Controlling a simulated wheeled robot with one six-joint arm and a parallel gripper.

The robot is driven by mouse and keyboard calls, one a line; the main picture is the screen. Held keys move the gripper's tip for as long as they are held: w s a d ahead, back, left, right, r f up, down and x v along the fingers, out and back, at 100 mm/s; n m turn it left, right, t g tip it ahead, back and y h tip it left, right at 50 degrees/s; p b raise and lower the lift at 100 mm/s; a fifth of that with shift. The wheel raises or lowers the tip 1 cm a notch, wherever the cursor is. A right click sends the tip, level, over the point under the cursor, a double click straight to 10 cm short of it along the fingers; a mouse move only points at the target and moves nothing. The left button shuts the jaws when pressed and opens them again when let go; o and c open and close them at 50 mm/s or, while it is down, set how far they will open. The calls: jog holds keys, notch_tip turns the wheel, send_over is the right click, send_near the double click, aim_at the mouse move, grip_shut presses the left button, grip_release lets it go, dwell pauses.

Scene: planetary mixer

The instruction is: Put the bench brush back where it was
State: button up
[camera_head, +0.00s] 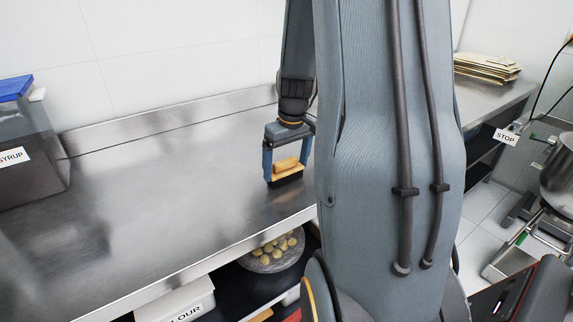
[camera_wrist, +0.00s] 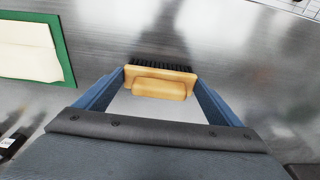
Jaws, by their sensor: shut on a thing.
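The bench brush (camera_head: 287,167) has a tan wooden body and dark bristles pointing down. My gripper (camera_head: 284,178) is shut on it, with one blue-grey finger at each end of the wooden body. The brush is at or just above the steel bench (camera_head: 150,190); I cannot tell if the bristles touch it. In the wrist view the brush (camera_wrist: 160,84) sits between the fingertips, with the bristles showing along its far side. My arm hides part of the bench to the right in the head view.
A syrup container (camera_head: 35,150) with a blue lid stands at the bench's left. A green-edged board with a pale sheet (camera_wrist: 30,52) lies left in the wrist view. Stacked boards (camera_head: 487,66) lie at the far right. A bowl of dough balls (camera_head: 275,258) sits below. The bench's left middle is clear.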

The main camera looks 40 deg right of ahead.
jog(key=shift+f, duration=0.15)
jog(key=o, duration=0.9)
notch_tip(320, 180, up, 12)
jog(key=s+b, duration=0.2)
jog(key=shift+n+g, duration=0.3)
jog(key=shift+g, duration=0.2)
jog(key=s+a+f, duration=0.3)
jog(key=a+f, duration=0.1)
jog(key=a, duration=0.3)
jog(key=s+a+f, duration=0.2)
jog(key=a+f, duration=0.2)
jog(key=a, duration=0.4)
jog(key=s+a+f, duration=0.3)
jog(key=a+f, duration=0.2)
jog(key=a, duration=0.3)
jog(key=shift+s, duration=0.35)
jog(key=shift+s+a+f, duration=0.2)
jog(key=shift+s+a, duration=0.05)
jog(key=shift+s, duration=0.05)
